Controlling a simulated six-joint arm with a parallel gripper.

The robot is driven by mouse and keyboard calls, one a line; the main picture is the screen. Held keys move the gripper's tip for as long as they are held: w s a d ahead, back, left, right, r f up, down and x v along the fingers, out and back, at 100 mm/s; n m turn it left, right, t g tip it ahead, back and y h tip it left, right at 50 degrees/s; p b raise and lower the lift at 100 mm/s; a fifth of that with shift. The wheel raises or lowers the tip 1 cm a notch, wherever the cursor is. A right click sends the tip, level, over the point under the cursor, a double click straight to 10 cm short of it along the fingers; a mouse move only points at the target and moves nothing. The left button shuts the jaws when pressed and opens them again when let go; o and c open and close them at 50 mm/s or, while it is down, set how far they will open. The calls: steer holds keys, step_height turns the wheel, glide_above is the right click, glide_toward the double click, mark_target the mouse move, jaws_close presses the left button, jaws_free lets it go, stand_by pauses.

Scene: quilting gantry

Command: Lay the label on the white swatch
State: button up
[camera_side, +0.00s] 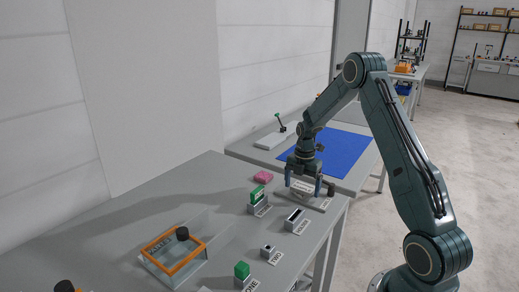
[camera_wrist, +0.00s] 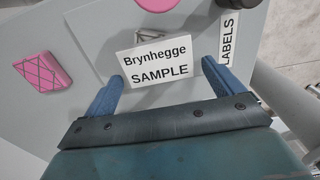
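The label (camera_wrist: 155,62), a white card printed "Brynhegge SAMPLE", lies on a pale plate (camera_wrist: 88,32) beside a strip marked LABELS. In the wrist view it sits between the two blue fingers of my gripper (camera_wrist: 165,85), slightly tilted. The fingers are apart; the right one has a gap to the card, and the left one is close to its edge. In the side view my gripper (camera_side: 305,187) is low over this plate at the table's right edge. I cannot make out a white swatch for certain in either view.
A pink pad with dark crossed lines (camera_wrist: 42,72) lies left of the plate. A blue mat (camera_side: 335,150) covers the table behind, beside a pale block with a dark lever (camera_side: 275,140). Green-topped holders (camera_side: 257,195) and an orange-rimmed clear bin (camera_side: 172,262) stand nearer.

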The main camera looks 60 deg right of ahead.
mark_target(302, 189)
stand_by(0.3)
step_height(302, 189, up, 12)
steer(key=shift+r, duration=0.15)
stand_by(0.6)
stand_by(0.5)
